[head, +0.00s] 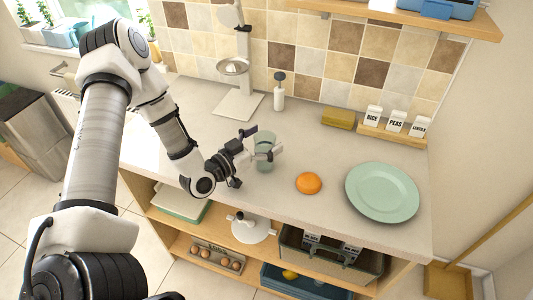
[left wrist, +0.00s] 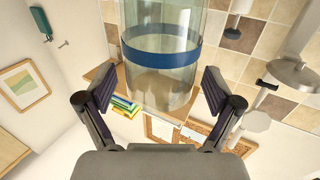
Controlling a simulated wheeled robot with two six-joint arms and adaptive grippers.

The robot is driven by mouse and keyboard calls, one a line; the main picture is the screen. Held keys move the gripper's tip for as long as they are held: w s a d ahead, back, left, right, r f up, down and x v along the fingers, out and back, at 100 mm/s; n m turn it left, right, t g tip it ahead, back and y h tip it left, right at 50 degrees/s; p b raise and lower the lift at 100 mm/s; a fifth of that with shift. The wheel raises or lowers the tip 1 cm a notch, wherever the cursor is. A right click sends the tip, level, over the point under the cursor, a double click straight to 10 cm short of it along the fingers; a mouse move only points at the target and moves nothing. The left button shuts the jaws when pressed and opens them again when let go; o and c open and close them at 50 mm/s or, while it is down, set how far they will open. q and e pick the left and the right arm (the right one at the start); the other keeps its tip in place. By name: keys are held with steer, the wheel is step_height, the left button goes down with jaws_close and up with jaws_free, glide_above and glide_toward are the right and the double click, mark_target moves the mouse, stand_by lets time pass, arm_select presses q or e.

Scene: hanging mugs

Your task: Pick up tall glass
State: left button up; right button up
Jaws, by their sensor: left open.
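The tall glass (head: 265,158) stands upright on the grey counter (head: 320,147), a little left of the orange. It is clear and greenish. In the left wrist view the glass (left wrist: 162,55) shows large, with a blue band around it. My left gripper (head: 262,147) is at the glass with its fingers spread. In the left wrist view the open fingers (left wrist: 158,92) stand to either side of the glass, with visible gaps. My right gripper is not in view.
An orange (head: 308,183) and a green plate (head: 382,192) lie to the right. A white stand (head: 241,100), a soap dispenser (head: 279,95), a yellow sponge (head: 338,118) and labelled jars (head: 396,122) stand at the back. The counter's front edge is close to the glass.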

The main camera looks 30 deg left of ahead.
arm_select(q)
steer(key=shift+w+d, duration=0.1)
steer(key=shift+w, duration=0.15)
steer(key=shift+s+r, duration=0.15)
steer(key=shift+s, duration=0.15)
steer(key=c, duration=0.5)
steer(key=shift+w, duration=0.1)
jaws_close()
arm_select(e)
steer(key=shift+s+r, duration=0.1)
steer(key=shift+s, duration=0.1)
